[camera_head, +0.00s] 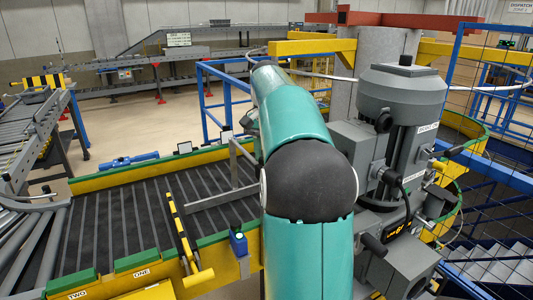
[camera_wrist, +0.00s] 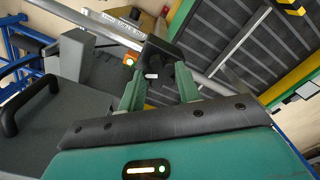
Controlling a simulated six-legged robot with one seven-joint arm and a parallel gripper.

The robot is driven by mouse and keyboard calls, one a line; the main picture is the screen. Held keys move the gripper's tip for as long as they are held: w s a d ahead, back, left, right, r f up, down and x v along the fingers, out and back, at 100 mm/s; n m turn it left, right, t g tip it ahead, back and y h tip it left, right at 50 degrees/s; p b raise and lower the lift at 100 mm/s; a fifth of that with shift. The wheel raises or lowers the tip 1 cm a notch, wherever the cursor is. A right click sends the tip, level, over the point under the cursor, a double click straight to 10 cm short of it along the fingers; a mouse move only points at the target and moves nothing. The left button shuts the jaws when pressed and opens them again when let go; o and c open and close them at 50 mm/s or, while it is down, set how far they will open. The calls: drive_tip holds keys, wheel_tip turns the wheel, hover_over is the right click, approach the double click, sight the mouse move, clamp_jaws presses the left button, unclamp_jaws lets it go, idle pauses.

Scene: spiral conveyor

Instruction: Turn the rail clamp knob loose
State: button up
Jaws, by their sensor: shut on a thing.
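In the wrist view my gripper (camera_wrist: 161,78) has its two green fingers on either side of a dark knob (camera_wrist: 163,56), and they are shut on it. The knob sits by a silver rail (camera_wrist: 106,41) that runs diagonally past it. A small white mark shows on the knob's near side. The knob's far side is partly hidden by the fingers. In the head view my teal arm covers the gripper and the knob, while a silver guide rail (camera_head: 213,198) shows to the left of the arm.
A dark slatted conveyor belt (camera_head: 110,215) with green and yellow edges lies left of my arm. A large grey motor (camera_head: 402,105) stands close on the right. A blue mesh fence (camera_head: 495,120) is at far right. In the wrist view a black handle (camera_wrist: 22,105) is at left.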

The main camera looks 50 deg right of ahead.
drive_tip(key=n, duration=0.3)
drive_tip(key=shift+n, duration=2.2)
drive_tip(key=o, duration=1)
drive_tip(key=shift+c, duration=0.2)
wheel_tip(320, 180, up, 14)
drive_tip(key=shift+f, duration=0.15)
